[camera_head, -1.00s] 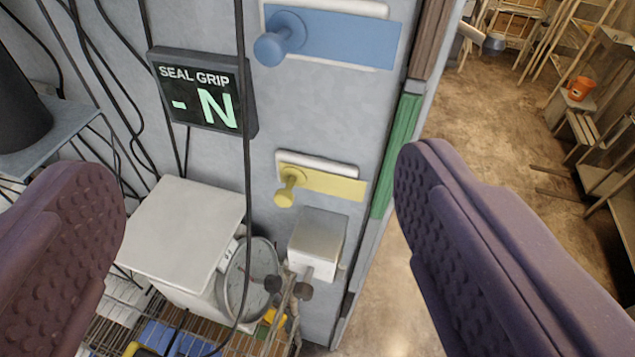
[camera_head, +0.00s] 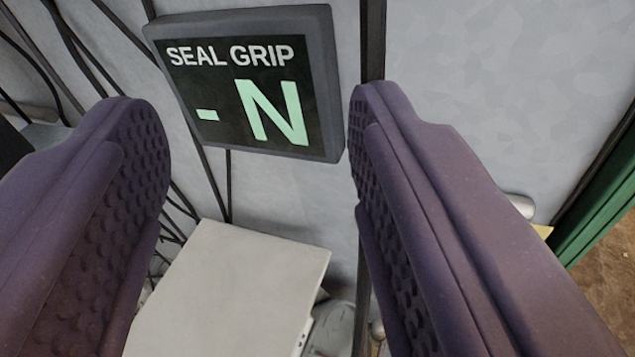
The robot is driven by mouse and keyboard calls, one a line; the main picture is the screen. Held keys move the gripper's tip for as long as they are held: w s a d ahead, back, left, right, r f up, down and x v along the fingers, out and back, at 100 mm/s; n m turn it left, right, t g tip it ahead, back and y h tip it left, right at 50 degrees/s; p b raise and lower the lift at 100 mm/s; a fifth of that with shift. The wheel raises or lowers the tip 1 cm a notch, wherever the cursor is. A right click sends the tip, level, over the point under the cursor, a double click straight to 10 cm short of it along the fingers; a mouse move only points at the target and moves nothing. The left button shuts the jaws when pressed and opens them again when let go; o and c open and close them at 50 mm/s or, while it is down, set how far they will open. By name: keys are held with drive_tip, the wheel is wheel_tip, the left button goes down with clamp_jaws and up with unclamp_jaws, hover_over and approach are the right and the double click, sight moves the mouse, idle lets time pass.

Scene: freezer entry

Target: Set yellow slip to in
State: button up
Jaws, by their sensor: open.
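The yellow slip (camera_head: 543,231) is almost wholly hidden behind my right finger. Only a small yellow bit shows at the right, next to the end of a white mount (camera_head: 522,206) on the grey wall. How far in or out the slip is cannot be told. My gripper (camera_head: 255,110) is open and empty, its purple padded fingers wide apart. Between the fingers are the wall and the dark SEAL GRIP display (camera_head: 248,82), which reads "- N". The yellow slip lies to the right of the gap between the fingers.
A white box (camera_head: 225,290) stands low between the fingers. Black cables (camera_head: 75,60) hang at the left, and a dark vertical cable or bar (camera_head: 372,40) runs beside the display. A green strip (camera_head: 592,225) edges the wall at the right, with brown floor beyond.

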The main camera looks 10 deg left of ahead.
drive_tip(key=d+f+m+h+p, duration=0.2)
drive_tip(key=f+h, duration=0.2)
drive_tip(key=f, duration=0.5)
drive_tip(key=d+f+m+h+p, duration=0.1)
drive_tip(key=f+m+h+p, duration=0.2)
drive_tip(key=f, duration=0.7)
drive_tip(key=shift+n+h, duration=0.6)
drive_tip(key=shift+n, duration=0.1)
drive_tip(key=x, duration=0.8)
drive_tip(key=shift+f, duration=0.1)
drive_tip(key=shift+s, duration=0.1)
clamp_jaws()
